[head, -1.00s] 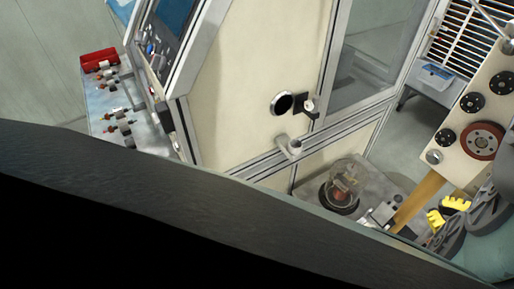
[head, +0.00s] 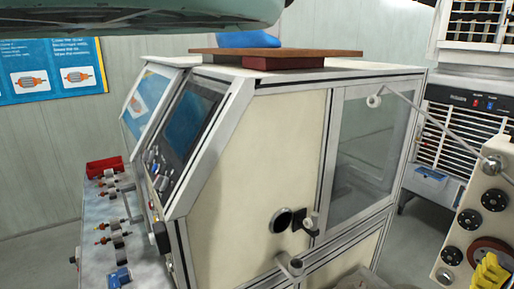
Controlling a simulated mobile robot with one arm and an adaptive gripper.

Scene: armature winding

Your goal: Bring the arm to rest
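A smooth grey-green part, apparently a link of my arm (head: 150,14), crosses the top left edge of the head view. It hangs in front of the upper wall, above the winding machine (head: 262,170). My gripper is not in view, so I cannot see whether it is open or shut or holds anything.
The cream machine with silver frame fills the middle, with a brown board (head: 340,54) and a blue item (head: 248,39) on top. A bench (head: 92,262) with armatures and a red tray (head: 104,166) is at left. A panel with dark discs (head: 482,222) and a yellow object (head: 490,272) are at right.

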